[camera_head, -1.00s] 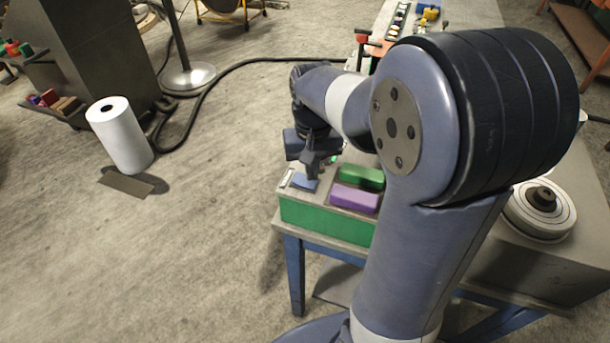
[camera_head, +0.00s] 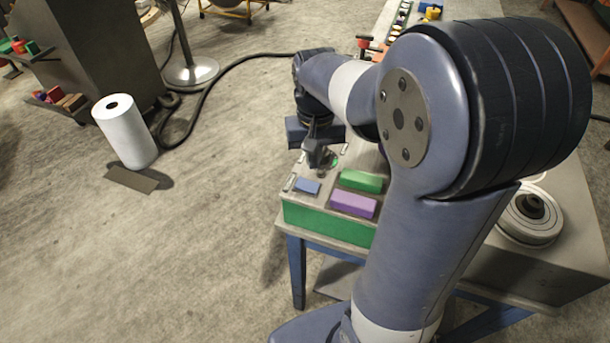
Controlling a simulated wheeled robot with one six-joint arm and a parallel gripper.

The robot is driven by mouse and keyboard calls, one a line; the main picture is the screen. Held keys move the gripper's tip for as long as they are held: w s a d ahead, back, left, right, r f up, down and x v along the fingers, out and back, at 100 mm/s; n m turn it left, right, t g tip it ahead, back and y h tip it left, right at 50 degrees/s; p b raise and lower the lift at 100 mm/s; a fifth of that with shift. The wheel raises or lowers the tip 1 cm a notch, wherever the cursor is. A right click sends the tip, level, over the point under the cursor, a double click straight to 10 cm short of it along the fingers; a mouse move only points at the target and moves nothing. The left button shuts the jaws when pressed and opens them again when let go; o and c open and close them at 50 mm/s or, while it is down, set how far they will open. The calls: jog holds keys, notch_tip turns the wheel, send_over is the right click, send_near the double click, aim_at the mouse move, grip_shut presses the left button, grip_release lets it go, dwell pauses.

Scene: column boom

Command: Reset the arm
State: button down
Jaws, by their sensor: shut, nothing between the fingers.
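My gripper (camera_head: 318,163) hangs from the end of my arm, pointing down over the left part of the green-fronted tray (camera_head: 325,222) on the bench. It is shut and empty. Its fingertips are above a blue block (camera_head: 307,186), apart from it. A green block (camera_head: 361,181) and a purple block (camera_head: 353,203) lie to the right of the gripper. My arm hides the right part of the tray and much of the bench behind it.
A white roll (camera_head: 125,132) stands on the floor at left, beside a flat brown plate (camera_head: 132,179). A black hose (camera_head: 215,90) runs across the floor. A round disc (camera_head: 528,218) lies on the bench at right. The floor at lower left is clear.

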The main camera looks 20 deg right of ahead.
aim_at(313, 187)
notch_tip(313, 187, down, 7)
jog(key=b, duration=0.6)
jog(key=shift+r, duration=0.1)
dwell(0.3)
